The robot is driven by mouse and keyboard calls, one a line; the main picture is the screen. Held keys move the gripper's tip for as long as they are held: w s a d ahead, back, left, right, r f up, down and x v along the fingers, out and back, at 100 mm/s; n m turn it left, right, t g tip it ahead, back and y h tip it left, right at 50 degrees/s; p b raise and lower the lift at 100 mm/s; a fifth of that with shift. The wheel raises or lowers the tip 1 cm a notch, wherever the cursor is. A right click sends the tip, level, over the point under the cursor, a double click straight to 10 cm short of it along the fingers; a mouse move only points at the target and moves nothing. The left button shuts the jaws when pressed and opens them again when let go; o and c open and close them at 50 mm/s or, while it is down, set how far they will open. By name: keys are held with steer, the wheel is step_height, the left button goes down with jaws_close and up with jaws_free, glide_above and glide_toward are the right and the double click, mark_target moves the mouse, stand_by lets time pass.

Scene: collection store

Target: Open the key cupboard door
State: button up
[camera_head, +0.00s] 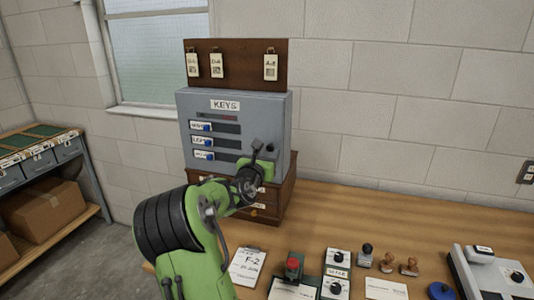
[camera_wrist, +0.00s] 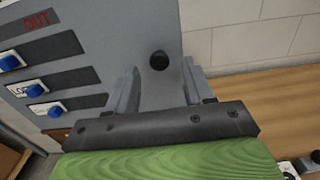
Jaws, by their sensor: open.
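The grey key cupboard (camera_head: 236,107), labelled KEYS, stands on a wooden drawer unit against the wall. Its door (camera_wrist: 130,35) looks shut and carries slots with white and blue tags. A round black knob (camera_head: 269,145) sits near the door's right edge. In the wrist view the knob (camera_wrist: 159,61) shows beyond and between my fingers. My gripper (camera_head: 263,148) is in front of the door's lower right part. In the wrist view my gripper (camera_wrist: 160,88) is open and empty, with a finger on each side below the knob. I cannot tell whether it touches the door.
A wooden board (camera_head: 240,65) with hanging tags is above the cupboard. The wooden drawer unit (camera_head: 283,196) is below it. A clipboard (camera_head: 247,266), stamps (camera_head: 387,262) and small boxes (camera_head: 337,258) lie on the bench (camera_head: 400,225).

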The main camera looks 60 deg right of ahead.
steer(key=shift+w+d, duration=0.25)
steer(key=shift+d, duration=0.95)
jaws_close()
